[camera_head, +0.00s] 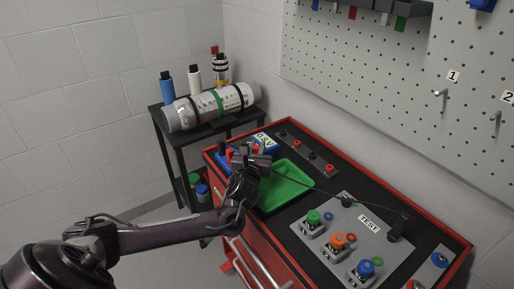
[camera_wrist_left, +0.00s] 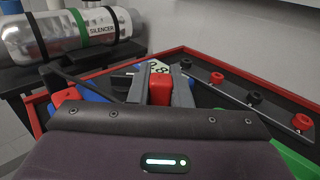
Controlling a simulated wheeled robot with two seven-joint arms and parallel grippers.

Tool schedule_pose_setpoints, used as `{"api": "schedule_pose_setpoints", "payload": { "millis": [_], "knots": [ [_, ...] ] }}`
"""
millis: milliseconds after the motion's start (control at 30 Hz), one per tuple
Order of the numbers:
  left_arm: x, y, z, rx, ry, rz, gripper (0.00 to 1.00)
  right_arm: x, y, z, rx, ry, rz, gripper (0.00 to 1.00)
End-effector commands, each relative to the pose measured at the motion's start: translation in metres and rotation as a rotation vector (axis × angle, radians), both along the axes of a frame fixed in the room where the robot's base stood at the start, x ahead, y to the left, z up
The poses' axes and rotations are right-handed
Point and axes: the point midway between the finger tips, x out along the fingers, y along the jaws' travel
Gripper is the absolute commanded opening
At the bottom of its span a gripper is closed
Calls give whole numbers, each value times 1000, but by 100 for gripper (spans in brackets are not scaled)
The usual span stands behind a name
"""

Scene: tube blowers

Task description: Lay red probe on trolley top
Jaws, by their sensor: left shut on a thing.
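My left gripper (camera_head: 252,158) is shut over the back left part of the trolley top (camera_head: 350,186), beside a blue meter with a lit display (camera_head: 265,141). In the left wrist view its fingers (camera_wrist_left: 160,92) close on a red block-like piece, which I take for the red probe (camera_wrist_left: 160,68). The probe's lower part is hidden by the gripper. I cannot tell whether it touches the surface. A thin dark lead runs from near the gripper to the test panel. Another red piece (camera_wrist_left: 66,96) shows left of the fingers. My right gripper is not in view.
A green tray (camera_head: 288,187) lies right beside the gripper. A grey strip with red and black knobs (camera_head: 308,153) lies behind it. The grey test panel (camera_head: 345,240) with coloured buttons fills the front. A silencer cylinder (camera_head: 212,106) lies on a side stand at the left.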

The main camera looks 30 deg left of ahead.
Motion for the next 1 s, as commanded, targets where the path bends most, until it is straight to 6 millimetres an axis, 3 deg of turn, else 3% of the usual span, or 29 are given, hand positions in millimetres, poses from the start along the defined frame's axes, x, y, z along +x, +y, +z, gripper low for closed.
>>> {"api": "schedule_pose_setpoints", "payload": {
  "millis": [233,267,400,767,1000],
  "knots": [
    [0,0,-4,0,1,1,0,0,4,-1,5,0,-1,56],
    [0,0,-3,0,1,1,21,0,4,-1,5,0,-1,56],
    [0,0,-3,0,1,0,39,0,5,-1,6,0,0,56],
    [-1,-1,1,0,1,-1,39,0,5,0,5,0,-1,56],
    [-41,-18,-1,-3,3,-3,39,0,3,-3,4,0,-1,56]
  ]
}}
